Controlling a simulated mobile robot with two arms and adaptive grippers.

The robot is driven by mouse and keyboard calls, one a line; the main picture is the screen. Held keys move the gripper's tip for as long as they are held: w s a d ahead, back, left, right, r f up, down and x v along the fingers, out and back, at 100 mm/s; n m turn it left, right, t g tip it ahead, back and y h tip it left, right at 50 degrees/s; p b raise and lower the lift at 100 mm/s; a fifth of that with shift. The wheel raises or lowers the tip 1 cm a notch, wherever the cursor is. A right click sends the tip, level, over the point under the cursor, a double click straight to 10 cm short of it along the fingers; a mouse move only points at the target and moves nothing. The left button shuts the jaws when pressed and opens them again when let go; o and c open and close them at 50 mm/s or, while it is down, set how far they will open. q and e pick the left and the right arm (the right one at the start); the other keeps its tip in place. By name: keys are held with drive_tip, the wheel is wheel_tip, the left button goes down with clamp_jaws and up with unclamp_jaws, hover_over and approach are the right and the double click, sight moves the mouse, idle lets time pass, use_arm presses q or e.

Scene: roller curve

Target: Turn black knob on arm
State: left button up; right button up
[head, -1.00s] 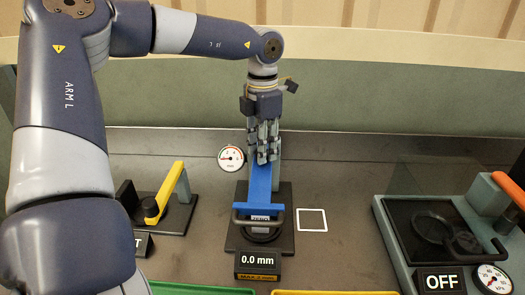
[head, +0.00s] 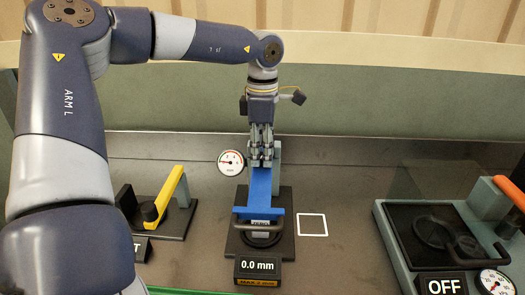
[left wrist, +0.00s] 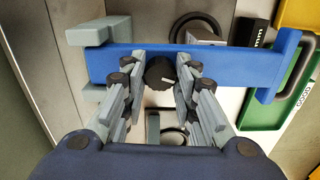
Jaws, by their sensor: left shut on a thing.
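My left gripper (head: 261,163) is over the far part of the blue arm, pointing down. In the left wrist view its fingers (left wrist: 160,78) are closed on the black knob from both sides. My right gripper is in no view.
A display (head: 257,267) in front reads 0.0 mm. A round dial (head: 231,162) stands left of the arm. A yellow-lever fixture (head: 166,200) is at left; an orange-handled press (head: 430,222) with an OFF sign (head: 444,285) is at right. A white square outline (head: 313,224) marks bare table.

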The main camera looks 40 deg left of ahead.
sight(262, 155)
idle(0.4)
use_arm(q)
drive_tip(key=o, duration=1)
drive_tip(key=shift+o, duration=0.2)
wheel_tip(262, 155, up, 12)
